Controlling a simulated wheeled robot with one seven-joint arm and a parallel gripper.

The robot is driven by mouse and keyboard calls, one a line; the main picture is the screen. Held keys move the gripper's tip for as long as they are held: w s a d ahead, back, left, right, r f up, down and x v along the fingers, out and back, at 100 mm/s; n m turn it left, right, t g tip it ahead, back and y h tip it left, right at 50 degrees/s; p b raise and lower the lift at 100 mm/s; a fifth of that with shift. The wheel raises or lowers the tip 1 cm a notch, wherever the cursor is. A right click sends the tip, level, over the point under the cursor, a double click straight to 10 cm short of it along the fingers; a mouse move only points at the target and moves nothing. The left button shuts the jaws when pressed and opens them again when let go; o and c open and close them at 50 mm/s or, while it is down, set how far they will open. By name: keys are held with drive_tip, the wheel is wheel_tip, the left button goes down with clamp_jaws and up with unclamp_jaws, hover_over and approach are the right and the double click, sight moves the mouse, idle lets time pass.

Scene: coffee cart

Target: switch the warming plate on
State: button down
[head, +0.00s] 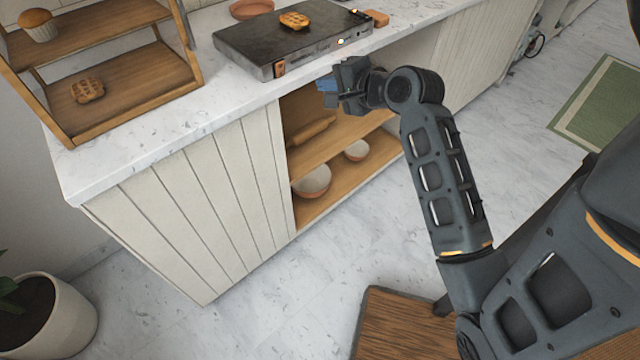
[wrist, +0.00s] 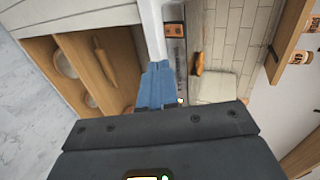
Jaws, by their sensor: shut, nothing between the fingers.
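The warming plate (head: 250,42) is a flat, dark box on the white counter, with a waffle (head: 294,20) on top. An orange switch (head: 279,68) sits at the left end of its front face, and it also shows in the wrist view (wrist: 175,30). A small bright spot (head: 341,41) is near the right end of that face. My gripper (head: 327,85) has blue fingertips, which also show in the wrist view (wrist: 155,82). It is shut and empty, in front of the counter's edge, below the plate and apart from the switch.
A wooden shelf rack (head: 135,93) with a muffin and a waffle stands left on the counter (head: 150,150). Below the counter, open shelves hold a rolling pin (head: 311,130) and bowls (head: 312,181). A terracotta dish (head: 250,9) is behind the plate.

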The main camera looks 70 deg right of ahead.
drive_tip(key=s+a+f+n+y, duration=0.1)
drive_tip(key=s+a+f+n, duration=0.1)
drive_tip(key=a+n, duration=0.4)
drive_tip(key=s+a+f+n+t+y, duration=0.1)
drive_tip(key=a+n, duration=0.5)
drive_tip(key=a, duration=0.9)
drive_tip(key=shift+s+f+n+t, duration=0.3)
drive_tip(key=shift+s+f, duration=0.45)
drive_tip(key=shift+f, duration=0.55)
drive_tip(key=s+a+r+n+t+y, duration=0.1)
drive_tip(key=s+a+r+n+y, duration=0.1)
drive_tip(key=s+a+n, duration=0.3)
drive_tip(key=s+a+r+n+t+y, duration=0.1)
drive_tip(key=s+a+r+n+y, duration=0.2)
drive_tip(key=a, duration=0.6)
drive_tip(key=s+n, duration=0.2)
drive_tip(key=n, duration=0.1)
drive_tip(key=shift+s+r, duration=0.4)
